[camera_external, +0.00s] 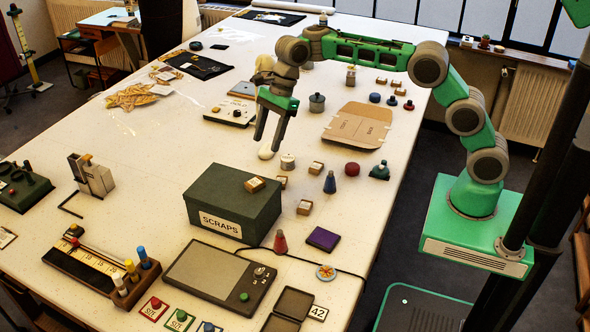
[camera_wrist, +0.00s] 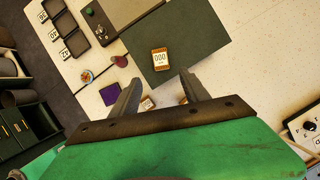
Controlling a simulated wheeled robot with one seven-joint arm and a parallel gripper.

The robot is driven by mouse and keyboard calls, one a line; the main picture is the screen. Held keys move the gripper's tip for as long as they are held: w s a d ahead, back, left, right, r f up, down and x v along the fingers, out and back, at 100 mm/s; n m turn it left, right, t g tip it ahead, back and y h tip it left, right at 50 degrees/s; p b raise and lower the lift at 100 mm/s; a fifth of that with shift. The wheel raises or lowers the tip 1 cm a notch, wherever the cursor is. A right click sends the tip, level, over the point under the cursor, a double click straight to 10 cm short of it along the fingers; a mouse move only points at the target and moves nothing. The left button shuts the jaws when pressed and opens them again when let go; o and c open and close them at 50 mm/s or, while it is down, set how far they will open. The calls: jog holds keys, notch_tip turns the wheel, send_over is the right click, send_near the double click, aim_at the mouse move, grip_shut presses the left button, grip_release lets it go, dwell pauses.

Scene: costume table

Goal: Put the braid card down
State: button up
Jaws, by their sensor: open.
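A small tan card with a white label (camera_external: 255,184) lies on the lid of the dark green SCRAPS box (camera_external: 225,222); it looks like the braid card, though its label is too small to read surely. In the wrist view the card (camera_wrist: 160,56) lies on the dark lid (camera_wrist: 178,42), beyond my fingertips. My gripper (camera_external: 268,143) is open and empty, pointing down above the table behind the box. In the wrist view my gripper (camera_wrist: 160,78) has its fingers spread, with nothing between them.
A flat grey device (camera_external: 215,273) lies in front.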

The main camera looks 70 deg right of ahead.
jog(key=s+d+r+n+t+h, duration=0.1)
jog(key=s+d+r+n, duration=0.2)
jog(key=s+n, duration=0.25)
jog(key=s+d+r+n+t, duration=0.1)
jog(key=s+d+r+n, duration=0.25)
jog(key=s, duration=0.25)
jog(key=s+d+f+n+h, duration=0.1)
jog(key=s+d+f+n, duration=0.3)
jog(key=s, duration=0.4)
jog(key=s+d+f+n+t+h, duration=0.1)
jog(key=s+d+f+n+h, duration=0.1)
jog(key=s+d+f+n, duration=0.2)
jog(key=s+d+n, duration=0.3)
jog(key=s+n, duration=0.2)
jog(key=shift+f, duration=0.2)
